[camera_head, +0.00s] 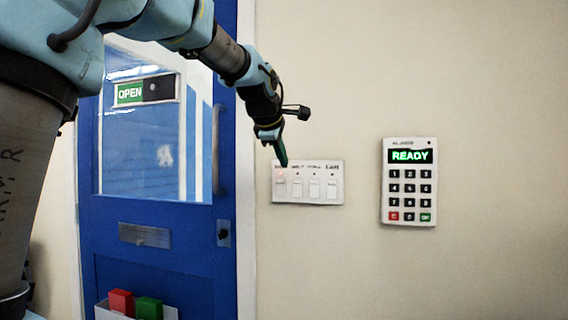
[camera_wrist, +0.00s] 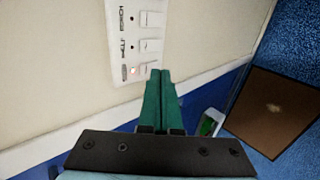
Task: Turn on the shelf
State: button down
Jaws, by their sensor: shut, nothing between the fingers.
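A white switch panel (camera_head: 308,191) is on the wall right of the door. It has a row of several rocker switches, each with a small label and a lamp above. The labels are too small to read surely, so I cannot tell which is the shelf switch. My gripper (camera_head: 284,163) is shut and empty, its tips at the panel's upper left. The wrist view shows the tips (camera_wrist: 160,74) close to the switch beside the lit lamp (camera_wrist: 133,70); contact is unclear.
A keypad (camera_head: 409,182) reading READY hangs on the wall to the right. A blue door (camera_head: 165,240) with an OPEN sign (camera_head: 145,91) and a long handle stands left. A holder with a red block (camera_head: 121,302) and a green block (camera_head: 148,307) is low on the door.

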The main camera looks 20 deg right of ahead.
jog(key=shift+f, duration=0.1)
jog(key=t+h, duration=0.2)
send_near(297, 195)
jog(key=v, duration=0.4)
jog(key=s+a+f+t+h, duration=0.2)
jog(key=s+a+f+t, duration=0.1)
jog(key=f, duration=0.1)
jog(key=shift+s+h+p, duration=0.2)
jog(key=shift+h+p, duration=0.2)
jog(key=shift+p, duration=0.05)
jog(key=shift+w+f, duration=0.1)
jog(key=p+x, duration=0.5)
jog(key=x, duration=0.7)
jog(key=shift+w+d, duration=0.3)
jog(key=shift+w+d+f, duration=0.2)
jog(key=shift+w+d, duration=0.1)
jog(key=shift+w, duration=0.1)
